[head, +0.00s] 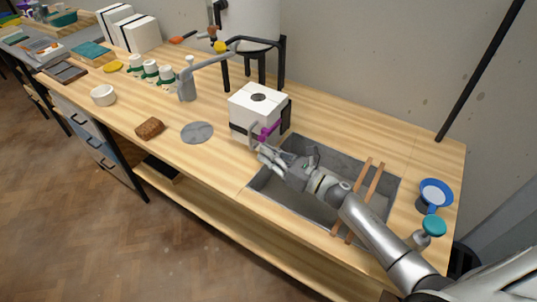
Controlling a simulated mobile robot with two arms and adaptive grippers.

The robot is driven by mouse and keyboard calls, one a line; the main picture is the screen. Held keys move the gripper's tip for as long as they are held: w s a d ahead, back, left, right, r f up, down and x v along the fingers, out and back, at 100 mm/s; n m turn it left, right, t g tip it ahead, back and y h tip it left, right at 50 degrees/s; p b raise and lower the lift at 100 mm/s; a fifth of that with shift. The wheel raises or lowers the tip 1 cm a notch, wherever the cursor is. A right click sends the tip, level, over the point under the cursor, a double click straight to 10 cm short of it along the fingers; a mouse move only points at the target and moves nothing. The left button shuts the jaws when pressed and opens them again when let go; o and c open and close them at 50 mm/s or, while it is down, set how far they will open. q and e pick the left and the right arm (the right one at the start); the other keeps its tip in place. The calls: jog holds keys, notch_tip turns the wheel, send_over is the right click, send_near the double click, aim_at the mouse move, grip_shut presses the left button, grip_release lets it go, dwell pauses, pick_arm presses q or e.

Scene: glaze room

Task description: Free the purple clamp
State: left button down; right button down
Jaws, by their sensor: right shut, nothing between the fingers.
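The purple clamp (268,132) is at the lower right front of a white box-like block (256,109) with a dark hole in its top. A dark band runs around the block's side. My right gripper (263,154) reaches up over the sink from the lower right. Its fingers are shut and empty, just below the clamp and close to the block's front. I cannot tell whether they touch the clamp or the block. My left gripper is not in view.
A grey sink (355,166) with two wooden slats (364,200) across it lies under my arm. A grey disc (197,132), a brown sponge (150,128) and a grey tap (187,84) are to the left. A blue-rimmed strainer (436,192) stands at the right.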

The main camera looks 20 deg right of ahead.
aim_at(268, 130)
jog(key=shift+r, duration=0.1)
jog(key=shift+s+a+r+m, duration=0.1)
jog(key=shift+r+m, duration=0.1)
jog(key=shift+m, duration=0.1)
jog(key=shift+r+m+p, duration=0.25)
jog(key=shift+m+p, duration=0.05)
jog(key=shift+p, duration=0.15)
notch_tip(268, 130, up, 7)
jog(key=m+h+p, duration=0.1)
jog(key=m+p, duration=0.5)
jog(key=m, duration=0.1)
jog(key=shift+f+m+p, duration=0.1)
jog(key=shift+m+p, duration=0.25)
jog(key=shift+m, duration=0.05)
jog(key=shift+w+d+r+m+p, duration=0.3)
jog(key=shift+d+r+m+p, duration=0.05)
jog(key=shift+r+m, duration=0.25)
jog(key=shift+w+d+r+m+p, duration=0.25)
jog(key=shift+d+r+m+p, duration=0.1)
jog(key=shift+r+m, duration=0.25)
jog(key=shift+w+d+r+m+p, duration=0.35)
jog(key=shift+r+m, duration=0.15)
jog(key=shift+r, duration=0.15)
